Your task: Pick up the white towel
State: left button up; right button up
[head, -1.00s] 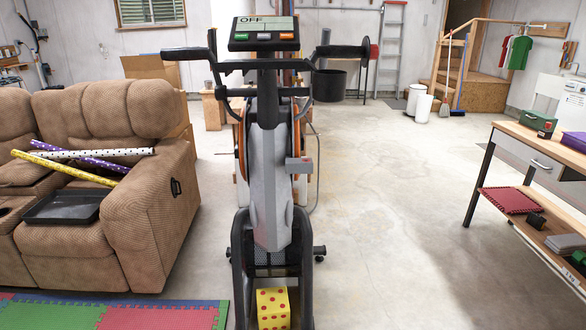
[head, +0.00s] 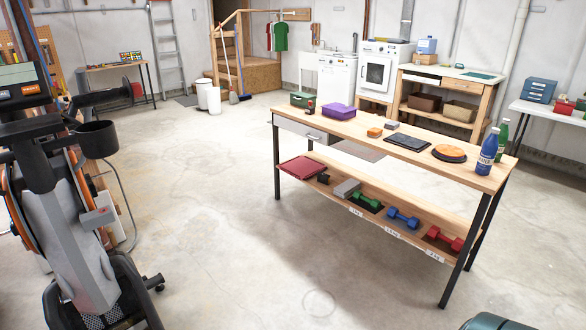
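I cannot make out a white towel in the head view. Neither of my grippers is in view. A wooden workbench (head: 395,143) with black legs stands right of centre. On its top are a green box (head: 301,99), a purple stack (head: 338,111), a dark tablet-like slab (head: 407,142), an orange disc (head: 449,152), and a blue bottle (head: 487,152) beside a green bottle (head: 502,138). Its lower shelf holds a dark red mat (head: 302,168), a grey block (head: 346,188) and several dumbbells (head: 403,217).
The exercise bike (head: 65,220) stands close at the left. Open concrete floor (head: 210,200) lies between it and the workbench. A washer (head: 384,68), a second bench with bins (head: 450,85), and stairs (head: 250,70) are at the back. A teal object (head: 495,322) is cut off at bottom right.

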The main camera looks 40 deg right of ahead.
aim_at(344, 189)
jog(key=z, duration=1.7)
jog(key=i+l, duration=0.3)
jog(key=i+l+z, duration=0.2)
jog(key=i, duration=0.75)
jog(key=i+l+z, duration=0.15)
jog(key=i, duration=0.8)
